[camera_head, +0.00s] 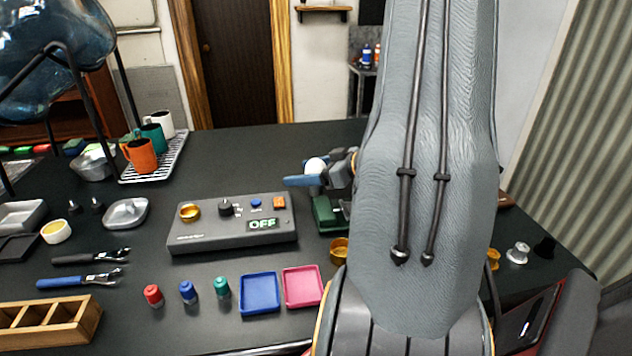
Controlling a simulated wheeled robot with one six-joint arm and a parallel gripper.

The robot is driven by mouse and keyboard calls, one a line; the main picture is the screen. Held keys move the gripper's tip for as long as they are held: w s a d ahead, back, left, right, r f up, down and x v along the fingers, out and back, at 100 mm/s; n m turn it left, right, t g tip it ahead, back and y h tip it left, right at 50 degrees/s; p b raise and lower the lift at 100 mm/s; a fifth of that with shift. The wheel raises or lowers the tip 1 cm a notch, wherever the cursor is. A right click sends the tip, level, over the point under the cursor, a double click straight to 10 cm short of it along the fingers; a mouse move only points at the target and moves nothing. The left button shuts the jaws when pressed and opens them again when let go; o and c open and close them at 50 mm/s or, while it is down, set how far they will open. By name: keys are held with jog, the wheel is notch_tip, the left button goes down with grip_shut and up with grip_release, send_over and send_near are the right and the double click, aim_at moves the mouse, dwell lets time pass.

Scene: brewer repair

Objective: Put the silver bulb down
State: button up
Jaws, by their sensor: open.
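A pale round bulb top (315,165) shows behind the blue finger of my gripper (314,180), at the middle of the table. My gripper is open, low over the table. Only one finger shows clearly, and my arm hides much of the rest. The bulb's lower part is hidden, so I cannot tell its base colour or whether it touches a finger or rests on something. A dark green block (326,214) is just below the gripper in the picture.
A grey control box (232,228) showing OFF stands left of the gripper. Blue (260,293) and pink (303,287) trays lie in front. A small silver piece (518,253) stands at right. A rack (160,165) with mugs stands back left. The table's back middle is clear.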

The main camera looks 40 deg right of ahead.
jog(key=c, duration=1.3)
jog(key=shift+r, duration=0.1)
notch_tip(320, 180, up, 10)
